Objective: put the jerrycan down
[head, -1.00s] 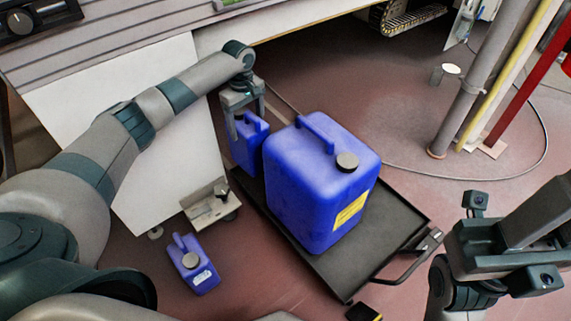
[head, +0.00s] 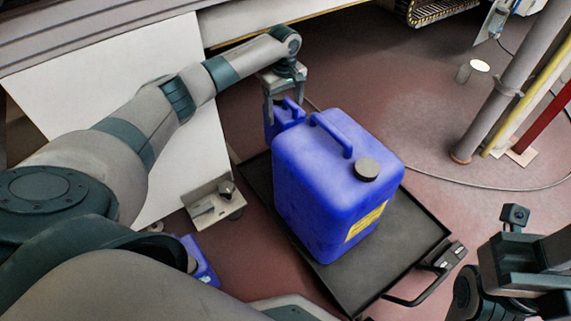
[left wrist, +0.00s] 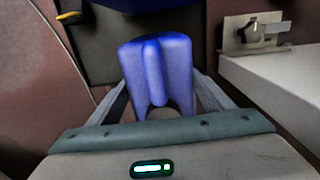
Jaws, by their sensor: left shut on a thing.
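My left gripper (head: 284,106) is shut on a small blue jerrycan (head: 284,118) just behind the large blue jerrycan. The left wrist view shows the small jerrycan (left wrist: 155,65) between the two fingers. In the head view its lower part is hidden behind the large jerrycan, so I cannot tell whether it touches anything below. The large jerrycan (head: 315,195), with a dark cap and yellow label, stands upright on a black flat trolley (head: 400,240). My right gripper (head: 525,262) is at the lower right, cut by the frame edge; its fingers are not clear.
Another small blue jerrycan (head: 203,262) is on the floor at lower left, partly hidden by my arm. A white panel (head: 110,80) and a metal bracket (head: 215,203) stand left of the trolley. A grey post (head: 500,85) and a cable are right. Floor beyond the trolley is open.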

